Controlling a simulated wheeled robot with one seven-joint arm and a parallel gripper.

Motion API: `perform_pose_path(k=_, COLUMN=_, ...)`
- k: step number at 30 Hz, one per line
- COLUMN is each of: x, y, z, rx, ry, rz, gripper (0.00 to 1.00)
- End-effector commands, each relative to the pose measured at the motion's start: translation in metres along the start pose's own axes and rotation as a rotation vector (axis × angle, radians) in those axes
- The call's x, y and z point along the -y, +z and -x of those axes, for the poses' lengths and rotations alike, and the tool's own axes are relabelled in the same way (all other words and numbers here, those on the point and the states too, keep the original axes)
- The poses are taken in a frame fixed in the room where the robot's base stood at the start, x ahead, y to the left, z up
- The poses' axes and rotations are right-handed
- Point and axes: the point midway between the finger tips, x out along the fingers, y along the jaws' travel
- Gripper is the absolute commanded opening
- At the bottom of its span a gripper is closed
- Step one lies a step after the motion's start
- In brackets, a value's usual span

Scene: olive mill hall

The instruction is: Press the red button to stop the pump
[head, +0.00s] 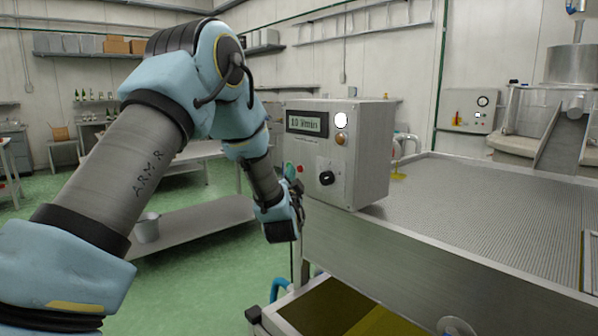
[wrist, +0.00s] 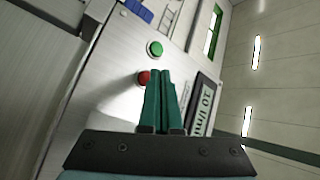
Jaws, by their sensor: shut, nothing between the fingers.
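The red button (wrist: 143,78) is on the face of a grey metal control box (head: 362,150). In the wrist view it shows just left of my fingertips, which cover part of its right edge. I cannot tell whether the fingers touch it. My gripper (wrist: 160,72) has green fingers, closed together with nothing between them. A green button (wrist: 155,48) sits beyond the red one. In the head view my gripper (head: 298,188) is at the left side of the box's face, beside the buttons.
The box carries a display (head: 307,123) reading about 10 l/min, a white lamp (head: 341,120), an amber lamp (head: 341,139) and a black knob (head: 326,178). It stands on a metal machine with a wide ribbed bed (head: 480,200). A bench with a bucket (head: 147,228) is behind my arm.

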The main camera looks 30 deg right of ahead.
Motion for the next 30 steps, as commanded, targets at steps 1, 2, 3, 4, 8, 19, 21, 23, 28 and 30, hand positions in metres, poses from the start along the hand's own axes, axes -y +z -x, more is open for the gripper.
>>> perform_pose_path(k=1, x=0.0, y=0.0, z=0.0, rx=0.0, ry=0.0, rz=0.0, gripper=0.0)
perform_pose_path(k=2, x=0.001, y=0.001, z=0.001, rx=0.0, ry=0.0, rz=0.0, gripper=0.0)
perform_pose_path(k=3, x=0.001, y=0.002, z=0.002, rx=0.0, ry=0.0, rz=-0.001, gripper=0.0)
perform_pose_path(k=4, x=0.002, y=0.003, z=0.004, rx=0.0, ry=0.0, rz=-0.001, gripper=0.0)
perform_pose_path(k=8, x=0.008, y=0.01, z=0.013, rx=0.001, ry=0.0, rz=-0.001, gripper=0.0)
perform_pose_path(k=19, x=0.024, y=0.025, z=0.034, rx=0.0, ry=-0.001, rz=0.0, gripper=0.0)
perform_pose_path(k=21, x=0.025, y=0.026, z=0.035, rx=0.001, ry=0.0, rz=0.0, gripper=0.0)
perform_pose_path(k=23, x=0.025, y=0.026, z=0.035, rx=0.001, ry=0.0, rz=0.0, gripper=0.0)
perform_pose_path(k=28, x=0.025, y=0.025, z=0.035, rx=0.0, ry=0.0, rz=0.0, gripper=0.0)
perform_pose_path(k=30, x=0.025, y=0.025, z=0.035, rx=0.0, ry=0.0, rz=0.0, gripper=0.0)
